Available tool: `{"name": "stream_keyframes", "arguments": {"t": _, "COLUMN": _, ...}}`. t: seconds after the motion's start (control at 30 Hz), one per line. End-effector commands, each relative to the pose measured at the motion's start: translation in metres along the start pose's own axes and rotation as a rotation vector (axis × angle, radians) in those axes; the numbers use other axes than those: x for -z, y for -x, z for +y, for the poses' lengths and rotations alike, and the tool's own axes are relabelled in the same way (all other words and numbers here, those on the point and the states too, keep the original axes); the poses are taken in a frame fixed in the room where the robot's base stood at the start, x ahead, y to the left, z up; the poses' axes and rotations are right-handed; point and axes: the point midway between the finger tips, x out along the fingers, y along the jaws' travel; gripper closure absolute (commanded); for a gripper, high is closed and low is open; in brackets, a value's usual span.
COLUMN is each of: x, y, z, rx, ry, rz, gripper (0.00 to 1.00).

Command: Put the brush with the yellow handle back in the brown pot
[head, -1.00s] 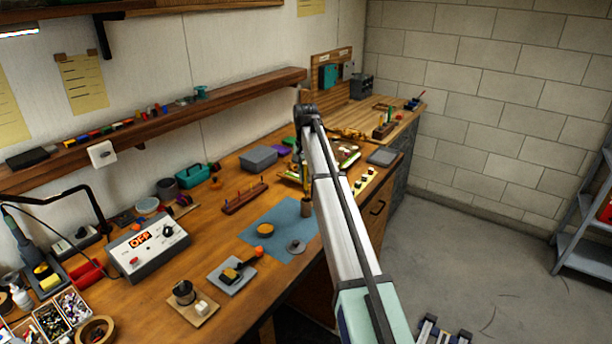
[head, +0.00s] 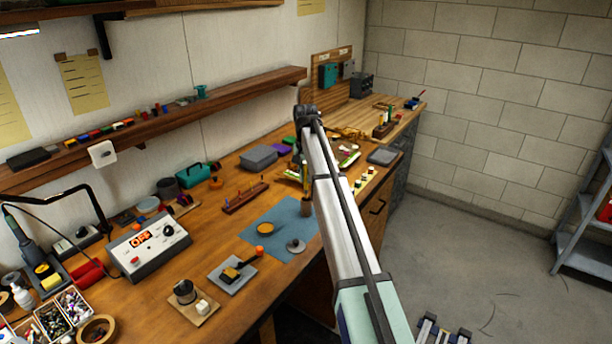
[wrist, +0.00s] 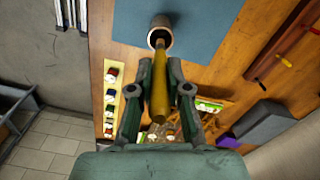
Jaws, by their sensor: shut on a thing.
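The brush with the yellow handle (wrist: 159,88) is between the fingers of my gripper (wrist: 160,92), which is shut on it. In the wrist view the brush points toward the brown pot (wrist: 152,37), and its far end overlaps the pot's open mouth. I cannot tell how deep the end is inside. In the head view the brown pot (head: 307,209) stands at the right edge of the blue mat, just below my gripper, which is mostly hidden by my arm.
The blue mat (head: 282,213) holds a round amber dish (head: 265,229) and a grey disc (head: 296,246). A wooden rack (head: 245,198) and a grey box (head: 259,157) stand behind. A strip with small knobs (wrist: 111,97) lies beside my gripper.

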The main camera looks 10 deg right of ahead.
Motion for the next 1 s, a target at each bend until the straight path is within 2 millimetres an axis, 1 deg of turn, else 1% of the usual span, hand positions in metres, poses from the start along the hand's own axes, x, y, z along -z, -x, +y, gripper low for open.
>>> {"name": "stream_keyframes", "arguments": {"t": 0.47, "x": 0.000, "y": -0.002, "z": 0.000, "rx": 0.000, "ry": 0.000, "rz": 0.000, "gripper": 0.97}}
{"name": "stream_keyframes", "arguments": {"t": 1.0, "x": 0.000, "y": -0.015, "z": 0.000, "rx": 0.000, "ry": 0.000, "rz": 0.001, "gripper": 0.97}}
